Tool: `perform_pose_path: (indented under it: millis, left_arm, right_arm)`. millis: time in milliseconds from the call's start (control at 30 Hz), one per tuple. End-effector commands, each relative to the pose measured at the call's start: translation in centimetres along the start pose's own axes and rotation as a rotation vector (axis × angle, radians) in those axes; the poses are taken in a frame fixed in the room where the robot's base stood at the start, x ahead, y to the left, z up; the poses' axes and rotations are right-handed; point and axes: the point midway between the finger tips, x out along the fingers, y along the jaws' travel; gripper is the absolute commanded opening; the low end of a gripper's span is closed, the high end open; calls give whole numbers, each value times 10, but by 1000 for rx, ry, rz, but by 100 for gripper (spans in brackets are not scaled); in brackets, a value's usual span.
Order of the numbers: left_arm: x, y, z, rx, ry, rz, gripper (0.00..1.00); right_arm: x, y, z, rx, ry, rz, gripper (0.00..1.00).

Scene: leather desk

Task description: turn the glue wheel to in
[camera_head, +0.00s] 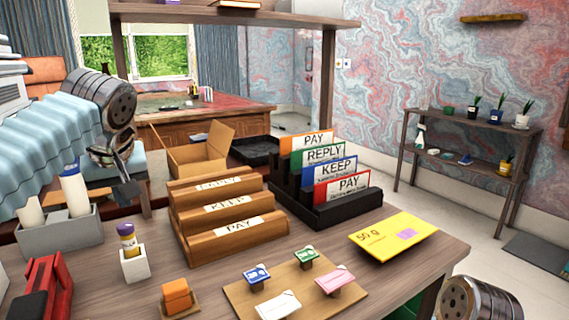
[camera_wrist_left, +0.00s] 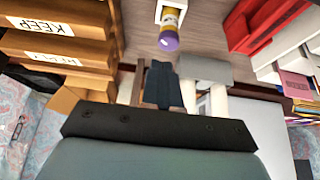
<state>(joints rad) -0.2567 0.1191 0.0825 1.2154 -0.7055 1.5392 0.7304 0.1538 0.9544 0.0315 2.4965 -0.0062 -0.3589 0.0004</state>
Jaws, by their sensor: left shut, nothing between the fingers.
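A small glue stick (camera_head: 127,238) with a purple end and a yellow body stands upright in a white square holder (camera_head: 135,265) near the left of the desk. In the left wrist view the glue stick (camera_wrist_left: 170,26) is just beyond the fingertips, its round purple end facing me. I cannot make out a wheel marking or its setting. My left gripper (camera_head: 130,190) is shut and empty, pointing down above and behind the glue stick, apart from it. Its fingers also show in the left wrist view (camera_wrist_left: 163,68). My right gripper's fingers are not in view.
A grey holder with white cylinders (camera_head: 60,238) stands left of the glue. A red stapler-like object (camera_head: 45,285) is in front left. A wooden sorter (camera_head: 225,225) is close on the right. An orange block (camera_head: 176,296) sits in front.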

Motion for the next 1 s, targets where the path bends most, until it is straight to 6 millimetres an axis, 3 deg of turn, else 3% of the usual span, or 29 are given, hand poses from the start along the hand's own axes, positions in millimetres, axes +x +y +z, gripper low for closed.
perform_pose_path:
  millis: [233,400,600,1000]
  left_arm:
    - [16,1,9,-1,-2,-3,0]
    - [43,2,24,-2,-2,-2,0]
    - [58,2,32,-2,-1,-2,0]
    - [61,2,33,-2,-1,-2,0]
  right_arm:
    - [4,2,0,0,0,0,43]
    - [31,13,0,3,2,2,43]
    - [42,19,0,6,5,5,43]
    - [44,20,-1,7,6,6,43]
